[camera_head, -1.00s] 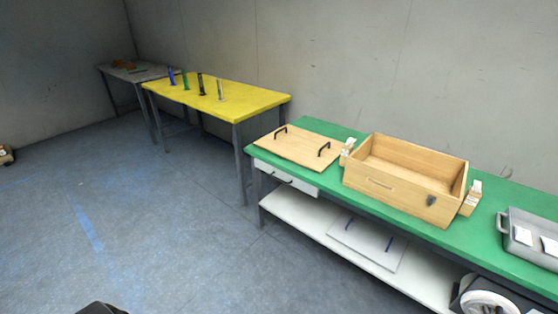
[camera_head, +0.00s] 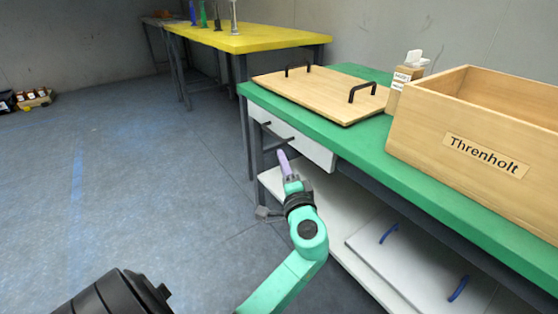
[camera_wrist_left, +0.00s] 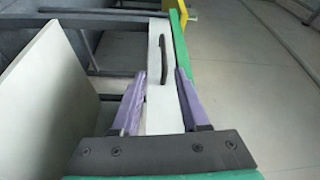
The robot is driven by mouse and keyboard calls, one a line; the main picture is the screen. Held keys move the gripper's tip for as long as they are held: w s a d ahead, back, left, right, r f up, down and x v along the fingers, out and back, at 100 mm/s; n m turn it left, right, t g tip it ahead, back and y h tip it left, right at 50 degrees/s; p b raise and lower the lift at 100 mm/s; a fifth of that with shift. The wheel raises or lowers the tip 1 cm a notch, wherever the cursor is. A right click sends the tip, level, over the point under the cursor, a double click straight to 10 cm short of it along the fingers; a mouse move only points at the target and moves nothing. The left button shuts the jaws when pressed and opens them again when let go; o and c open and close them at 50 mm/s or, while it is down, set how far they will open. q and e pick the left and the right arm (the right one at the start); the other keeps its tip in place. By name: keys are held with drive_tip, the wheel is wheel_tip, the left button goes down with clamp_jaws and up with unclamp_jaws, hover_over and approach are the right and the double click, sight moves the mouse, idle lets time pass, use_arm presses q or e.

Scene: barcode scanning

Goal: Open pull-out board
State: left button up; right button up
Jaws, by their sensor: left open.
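The pull-out board shows as a white front panel (camera_head: 308,151) under the left end of the green tabletop, with a dark bar handle (camera_head: 279,140). The panel looks flush under the tabletop. My left gripper (camera_head: 284,161), with purple fingers, is in front of the panel, just below the handle in the head view. In the left wrist view the open gripper (camera_wrist_left: 160,75) points at the white panel (camera_wrist_left: 158,116). The handle (camera_wrist_left: 164,61) stands between and beyond the fingertips, apart from them. My right gripper is not in view.
On the green table (camera_head: 375,150) lie a wooden lid (camera_head: 315,90) with two black handles and an open wooden box (camera_head: 480,165). The lower shelf (camera_head: 270,180) holds a white board (camera_head: 425,265) with blue handles. A yellow table (camera_head: 250,38) stands behind.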

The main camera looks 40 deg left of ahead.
sight(272, 132)
use_arm(q)
drive_tip(key=x, duration=0.4)
drive_tip(key=b+x, duration=0.1)
drive_tip(key=x, duration=0.9)
drive_tip(key=shift+w+a+r+b, duration=0.1)
drive_tip(key=shift+a+r+b, duration=0.1)
drive_tip(key=shift+r+b, duration=0.2)
drive_tip(key=shift+c, duration=0.3)
clamp_jaws()
drive_tip(key=shift+f, duration=0.1)
